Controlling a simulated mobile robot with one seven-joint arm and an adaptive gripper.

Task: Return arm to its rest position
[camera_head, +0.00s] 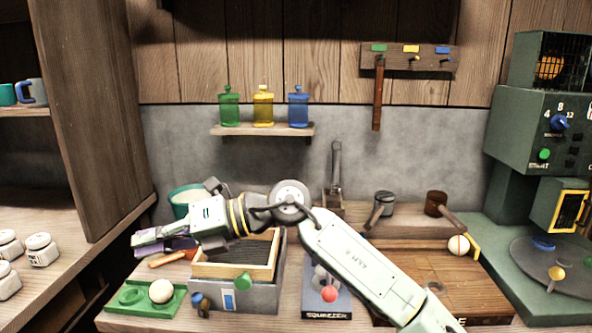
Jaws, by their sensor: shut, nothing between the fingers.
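My arm reaches in from the bottom right, bends at an elbow near the middle of the view and extends left above the worktop. My gripper (150,237) is shut and empty at the left end of the arm. It points left, over the back left of the worktop near a purple item (150,250). A long brown mould (378,95) hangs from the peg under the green tag on the wall rack (420,57), well apart from my gripper.
A grey box with a wooden frame (235,296) stands below my forearm. A teal bowl (183,203) is partly hidden behind my wrist. A green tray (128,301) holds a pale ball. The squeezer (327,299) stands beside my arm. A green machine (535,130) fills the right side.

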